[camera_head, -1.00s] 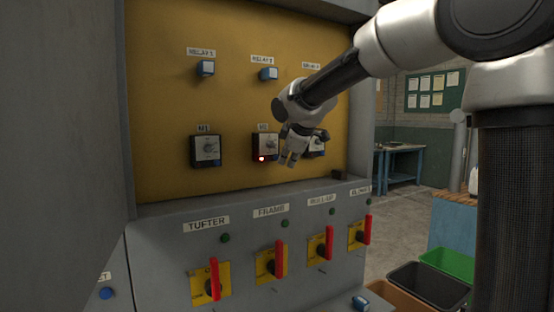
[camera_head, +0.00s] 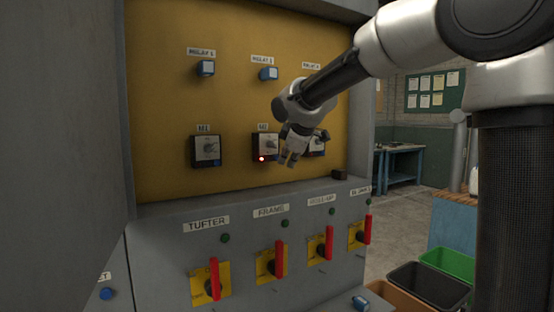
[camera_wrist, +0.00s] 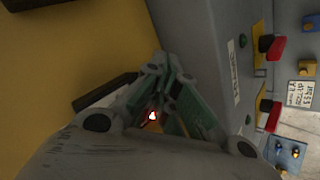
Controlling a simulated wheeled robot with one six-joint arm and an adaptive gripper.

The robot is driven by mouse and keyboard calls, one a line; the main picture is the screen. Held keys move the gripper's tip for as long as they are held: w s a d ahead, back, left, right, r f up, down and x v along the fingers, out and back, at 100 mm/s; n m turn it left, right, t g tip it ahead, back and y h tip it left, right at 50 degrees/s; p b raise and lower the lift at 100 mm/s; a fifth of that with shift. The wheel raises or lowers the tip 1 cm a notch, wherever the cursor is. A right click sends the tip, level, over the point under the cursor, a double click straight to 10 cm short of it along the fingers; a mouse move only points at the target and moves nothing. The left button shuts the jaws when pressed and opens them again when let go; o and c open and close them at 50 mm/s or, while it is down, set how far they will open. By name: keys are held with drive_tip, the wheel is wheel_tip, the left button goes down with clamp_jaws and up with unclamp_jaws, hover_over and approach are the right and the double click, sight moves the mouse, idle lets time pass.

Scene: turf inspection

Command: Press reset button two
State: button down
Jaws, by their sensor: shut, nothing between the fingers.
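The M2 unit (camera_head: 264,147) is a dark box with a grey dial and a lit red light at its lower left, on the yellow panel. Its right part is close to my gripper in the head view. My gripper (camera_head: 287,162) is shut and empty, just in front of the panel at the lower right of M2. In the wrist view my gripper's fingertips (camera_wrist: 160,72) meet, and a red glowing light (camera_wrist: 153,116) shows between the finger links. The M2 reset button itself is hidden or too small to make out. The M1 unit (camera_head: 206,151) has a blue button at its lower right.
A third unit (camera_head: 317,147) is partly hidden behind my gripper. Below, the sloped grey console (camera_head: 170,240) carries several red-handled switches (camera_head: 281,258). The open grey door (camera_head: 60,150) stands at left. Bins (camera_head: 425,284) are at lower right.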

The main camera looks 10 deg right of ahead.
drive_tip(key=shift+w+a, duration=0.15)
drive_tip(key=shift+w, duration=0.25)
drive_tip(key=shift+w+a, duration=0.1)
drive_tip(key=shift+w, duration=0.35)
idle(0.7)
drive_tip(key=shift+s, duration=0.1)
drive_tip(key=shift+s+d, duration=0.25)
drive_tip(key=shift+s, duration=0.5)
drive_tip(key=shift+s+d, duration=0.25)
drive_tip(key=shift+s, duration=0.55)
drive_tip(key=shift+s+d, duration=0.25)
drive_tip(key=shift+s, duration=0.55)
drive_tip(key=shift+s+d, duration=0.25)
drive_tip(key=shift+s, duration=0.55)
